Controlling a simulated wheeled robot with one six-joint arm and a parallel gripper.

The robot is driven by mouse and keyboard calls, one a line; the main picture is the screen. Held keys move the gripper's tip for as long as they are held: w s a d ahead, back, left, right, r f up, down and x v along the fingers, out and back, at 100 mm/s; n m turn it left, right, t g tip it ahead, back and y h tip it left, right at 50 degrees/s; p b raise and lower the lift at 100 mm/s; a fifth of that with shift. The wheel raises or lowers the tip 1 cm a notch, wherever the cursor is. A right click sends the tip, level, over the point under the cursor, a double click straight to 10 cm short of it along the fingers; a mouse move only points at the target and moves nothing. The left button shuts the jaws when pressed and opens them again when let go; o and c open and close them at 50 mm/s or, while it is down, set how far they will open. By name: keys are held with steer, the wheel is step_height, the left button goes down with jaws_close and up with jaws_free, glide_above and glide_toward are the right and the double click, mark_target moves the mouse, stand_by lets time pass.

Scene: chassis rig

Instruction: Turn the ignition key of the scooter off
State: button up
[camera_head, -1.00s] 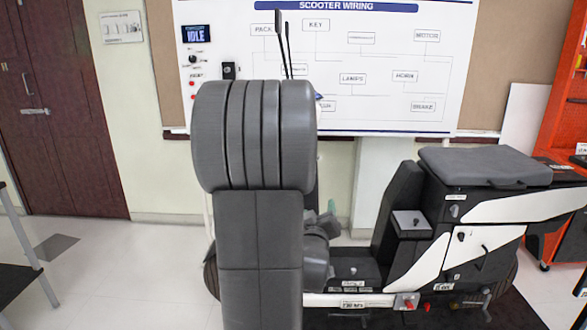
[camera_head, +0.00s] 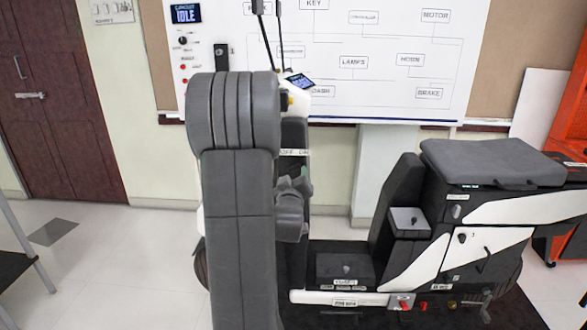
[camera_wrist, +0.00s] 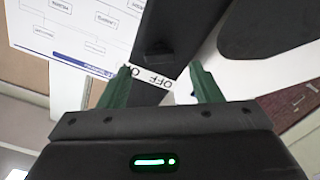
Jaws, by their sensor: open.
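The scooter (camera_head: 470,165) stands side-on at the right in the head view, its front column partly behind my arm. In the wrist view, a white OFF/ON label (camera_wrist: 148,77) lies on a dark panel of the scooter, which is seen tilted. A small dark block (camera_wrist: 158,50), perhaps the ignition key, sticks out beyond the label. Its turn position cannot be told. My gripper (camera_wrist: 160,70) has two green fingers, open and apart, with the label seen between them. The block appears ahead of the fingertips, and nothing is held. The head view shows the label strip (camera_head: 293,152) beside my arm.
A wiring board (camera_head: 390,60) hangs on the wall behind, with a small screen (camera_head: 186,13) reading IDLE. The scooter's seat (camera_head: 490,162) and footboard box (camera_head: 345,270) lie right of my arm. An orange cabinet (camera_head: 570,110) stands far right. The floor at left is mostly open.

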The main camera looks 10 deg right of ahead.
mark_target(294, 170)
steer(key=shift+p+x, duration=0.35)
steer(key=shift+x, duration=2)
steer(key=c, duration=1)
